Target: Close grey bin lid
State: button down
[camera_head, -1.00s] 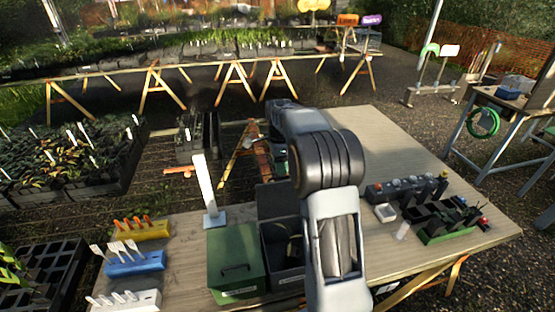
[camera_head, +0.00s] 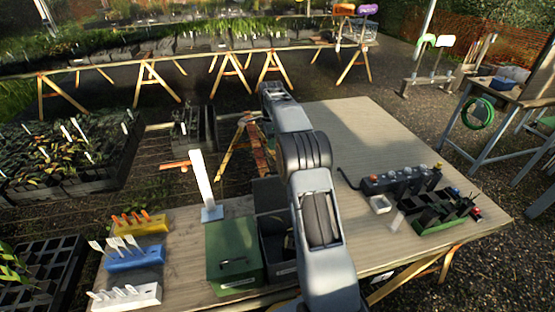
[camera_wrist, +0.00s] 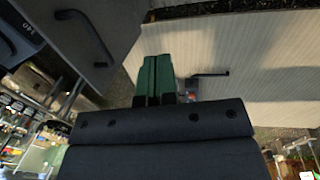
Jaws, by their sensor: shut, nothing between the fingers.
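The grey bin (camera_head: 285,272) stands open on the wooden table, beside the green bin (camera_head: 233,262), whose lid is shut. The grey lid (camera_head: 268,190) stands raised at the bin's back edge, partly hidden by my arm. In the wrist view a dark grey panel with a black handle, apparently this lid (camera_wrist: 115,25), is at the upper left. My gripper (camera_wrist: 156,62) has its green fingers together and empty, to the right of that panel with a visible gap. In the head view my gripper (camera_head: 274,92) is beyond the lid, over the table's far edge; its fingers are too small to make out.
A white upright marker (camera_head: 202,180) stands behind the green bin. Blue, yellow and white tool holders (camera_head: 135,260) line the left. A grey socket strip (camera_head: 400,180) and green tray (camera_head: 440,215) are at the right. The table's back right is clear.

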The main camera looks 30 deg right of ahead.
notch_tip(320, 180, up, 8)
jog(key=f+g, duration=0.1)
jog(key=s+a+f+b, duration=0.1)
jog(key=s+f+b, duration=0.3)
jog(key=f, duration=0.6)
jog(key=shift+s, duration=1.25)
jog(key=shift+a+f+b, duration=0.1)
jog(key=shift+a+b, duration=0.1)
jog(key=shift+b, duration=0.1)
